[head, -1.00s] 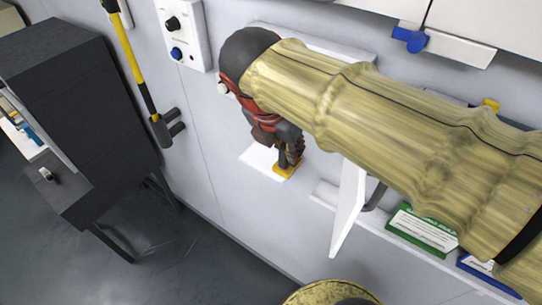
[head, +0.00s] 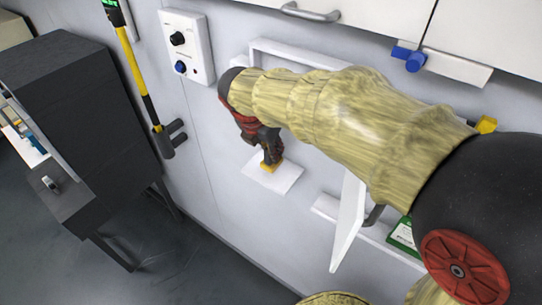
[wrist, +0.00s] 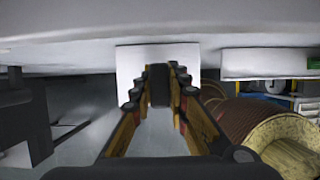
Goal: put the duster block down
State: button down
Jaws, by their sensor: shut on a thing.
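My gripper (head: 268,160) reaches down to a small white plate (head: 287,181) by the wall, with its tips over or at the plate's upper part. In the wrist view my gripper (wrist: 160,90) has its dark and yellow fingers closed in on a dark block between the tips, which I take for the duster block (wrist: 158,76). A white panel, probably the same plate (wrist: 127,62), shows right behind the block. I cannot tell whether the block touches it. In the head view the block is not clearly told apart from the fingertips.
A white frame (head: 262,46) stands on the wall behind my arm. A white upright panel (head: 347,222) is right of the plate. A control box (head: 186,47) and a yellow-handled tool (head: 137,72) hang to the left. A dark cabinet (head: 75,110) stands far left.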

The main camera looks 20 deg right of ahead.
jog(key=shift+w+f, duration=0.25)
jog(key=shift+f, duration=0.15)
jog(key=shift+f+p, duration=0.4)
jog(key=shift+f, duration=0.9)
jog(key=shift+w, duration=0.1)
jog(key=c, duration=1.8)
grip_release()
jog(key=shift+f, duration=0.1)
jog(key=shift+o, duration=0.3)
jog(key=shift+f, duration=0.1)
